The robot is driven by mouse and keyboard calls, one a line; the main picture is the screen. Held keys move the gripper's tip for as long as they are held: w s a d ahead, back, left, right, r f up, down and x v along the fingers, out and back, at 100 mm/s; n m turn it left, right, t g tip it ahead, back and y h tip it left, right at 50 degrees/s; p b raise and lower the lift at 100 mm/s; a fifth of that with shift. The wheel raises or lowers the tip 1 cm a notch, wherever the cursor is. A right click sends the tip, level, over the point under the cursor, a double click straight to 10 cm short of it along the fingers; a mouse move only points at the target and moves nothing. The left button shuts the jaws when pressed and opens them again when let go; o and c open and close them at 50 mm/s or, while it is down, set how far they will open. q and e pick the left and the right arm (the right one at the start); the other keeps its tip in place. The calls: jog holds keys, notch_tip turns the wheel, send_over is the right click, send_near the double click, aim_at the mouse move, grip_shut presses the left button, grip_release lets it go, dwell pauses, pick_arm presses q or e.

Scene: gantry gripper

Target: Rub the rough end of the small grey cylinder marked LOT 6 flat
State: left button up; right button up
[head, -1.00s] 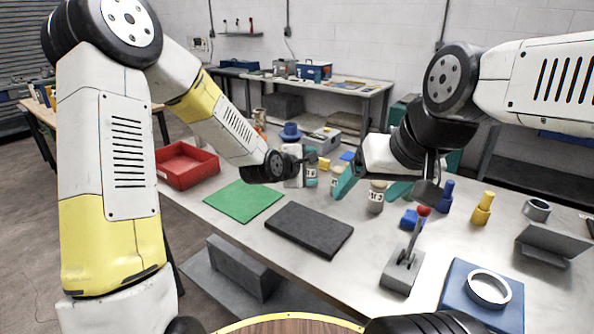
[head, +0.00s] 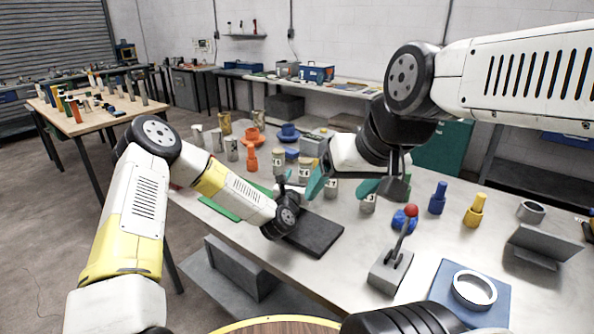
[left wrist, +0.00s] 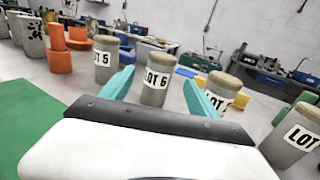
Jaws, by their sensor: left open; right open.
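The grey cylinder marked LOT 6 (left wrist: 158,78) stands upright with a brownish top, seen between the teal fingers in the left wrist view. It appears to be the cylinder (head: 305,166) in the middle of the table in the head view. My left gripper (left wrist: 158,92) is open and empty, pointing at it from a short distance. In the head view, my left gripper (head: 290,180) is mostly hidden by its own wrist. My right gripper (head: 342,187) is open, its teal fingers over the table to the right. A dark flat slab (head: 318,240) lies near the table's front edge.
LOT 5 (left wrist: 106,62) stands left of LOT 6, and other marked cylinders (left wrist: 226,88) (left wrist: 296,138) stand close on its right. A green mat (left wrist: 24,118) lies to the left. A red-knobbed lever (head: 393,268) and a blue plate with a ring (head: 500,305) stand front right.

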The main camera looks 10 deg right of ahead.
aim_at(304, 170)
pick_arm(q)
jog(key=x, duration=0.4)
jog(key=shift+w, duration=0.15)
jog(key=shift+c, duration=0.4)
grip_shut()
